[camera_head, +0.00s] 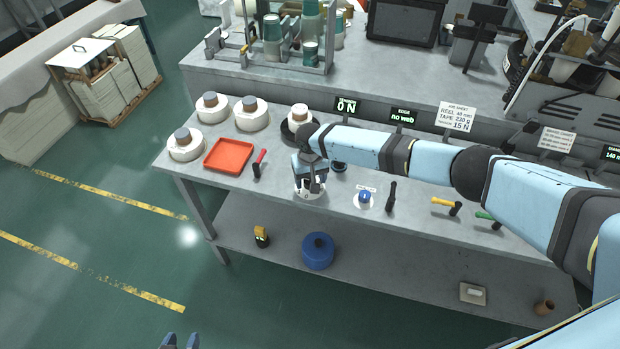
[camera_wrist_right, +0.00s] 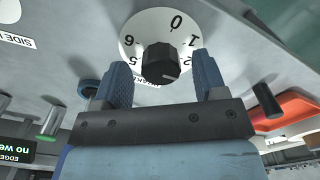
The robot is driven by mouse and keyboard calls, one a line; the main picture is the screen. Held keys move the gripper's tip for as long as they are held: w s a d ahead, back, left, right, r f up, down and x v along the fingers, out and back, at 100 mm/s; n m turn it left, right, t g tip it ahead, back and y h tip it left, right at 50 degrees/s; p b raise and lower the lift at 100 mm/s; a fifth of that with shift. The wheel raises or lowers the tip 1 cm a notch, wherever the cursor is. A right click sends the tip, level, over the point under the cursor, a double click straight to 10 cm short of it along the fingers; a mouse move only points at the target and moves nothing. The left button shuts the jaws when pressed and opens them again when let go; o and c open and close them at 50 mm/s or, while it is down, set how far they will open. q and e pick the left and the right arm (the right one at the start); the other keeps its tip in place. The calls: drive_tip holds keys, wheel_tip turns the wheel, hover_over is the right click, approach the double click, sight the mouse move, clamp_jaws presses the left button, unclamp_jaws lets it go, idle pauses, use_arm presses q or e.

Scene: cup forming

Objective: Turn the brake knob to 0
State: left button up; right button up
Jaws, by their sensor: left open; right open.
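The brake knob (camera_wrist_right: 160,63) is black and sits on a round white dial with numbers in the right wrist view. The 0 on the dial (camera_wrist_right: 176,20) is at the top, and a small pale mark on the knob faces lower right, away from the 0. My right gripper (camera_wrist_right: 163,82) is open, with its blue fingers on either side of the knob; I cannot tell whether they touch it. In the head view my right gripper (camera_head: 311,188) covers most of the dial. My left gripper (camera_head: 181,342) is open, at the bottom edge, away from the bench.
A display reading 0 N (camera_head: 346,106) stands behind the dial. A red tray (camera_head: 229,156) and a red-handled tool (camera_head: 260,163) lie left of it. A blue knob (camera_head: 364,197) and a black lever (camera_head: 391,196) are to the right. White rolls (camera_head: 251,113) stand at the back left.

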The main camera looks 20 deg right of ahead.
drive_tip(key=shift+f, duration=0.25)
drive_tip(key=c, duration=0.9)
